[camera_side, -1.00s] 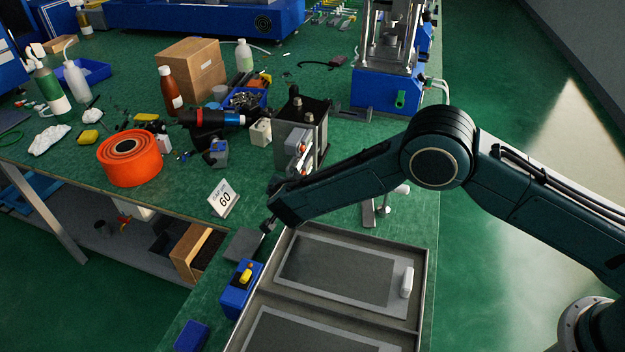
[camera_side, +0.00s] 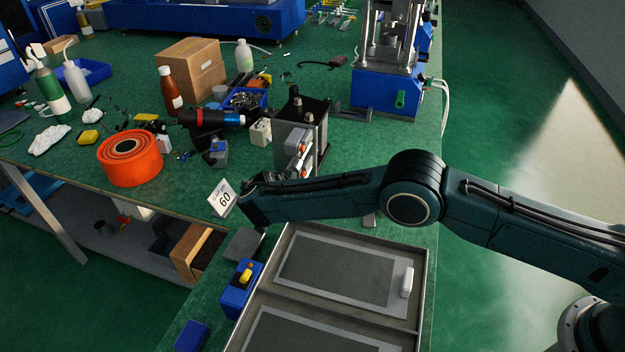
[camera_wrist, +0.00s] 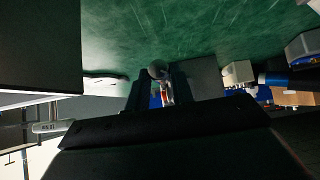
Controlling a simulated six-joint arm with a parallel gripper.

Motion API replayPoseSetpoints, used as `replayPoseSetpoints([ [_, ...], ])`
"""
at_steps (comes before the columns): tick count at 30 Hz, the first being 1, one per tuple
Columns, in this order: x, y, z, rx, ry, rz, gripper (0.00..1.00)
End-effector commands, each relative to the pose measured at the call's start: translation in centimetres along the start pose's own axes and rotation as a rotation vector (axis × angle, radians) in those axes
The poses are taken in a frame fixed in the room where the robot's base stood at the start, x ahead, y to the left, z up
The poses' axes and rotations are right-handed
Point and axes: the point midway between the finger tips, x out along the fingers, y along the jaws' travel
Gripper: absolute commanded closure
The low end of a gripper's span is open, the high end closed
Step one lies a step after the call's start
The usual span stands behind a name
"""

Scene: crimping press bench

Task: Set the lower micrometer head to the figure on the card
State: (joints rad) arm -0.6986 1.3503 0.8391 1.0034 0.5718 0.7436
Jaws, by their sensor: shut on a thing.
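A card (camera_side: 222,198) with a large "60" stands on the bench; its small upper line is too small to read. A dark block (camera_side: 302,128) carries two micrometer heads with red bands, the upper (camera_side: 303,147) above the lower (camera_side: 304,172). My forearm hides part of the area just below the lower head. In the wrist view my gripper (camera_wrist: 161,88) is shut on a small grey round piece with a red band, which appears to be the lower micrometer head (camera_wrist: 166,93). The scale reading is too small to make out.
A grey tray (camera_side: 422,290) with flat plates lies in front of my arm. A blue box with a yellow switch (camera_side: 240,287) stands left of it. An orange roll (camera_side: 130,160) and a blue-based press (camera_side: 385,92) stand further back.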

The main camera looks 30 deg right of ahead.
Motion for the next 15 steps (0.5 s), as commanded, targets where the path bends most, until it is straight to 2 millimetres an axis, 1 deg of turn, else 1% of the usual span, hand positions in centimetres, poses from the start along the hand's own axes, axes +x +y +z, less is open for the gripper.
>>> replayPoseSetpoints([
  [2,0.01,-0.26,-0.41,-0.005,0.007,0.004,1.00],
  [15,-0.08,-0.22,-0.33,-0.041,-0.002,0.040,1.00],
])
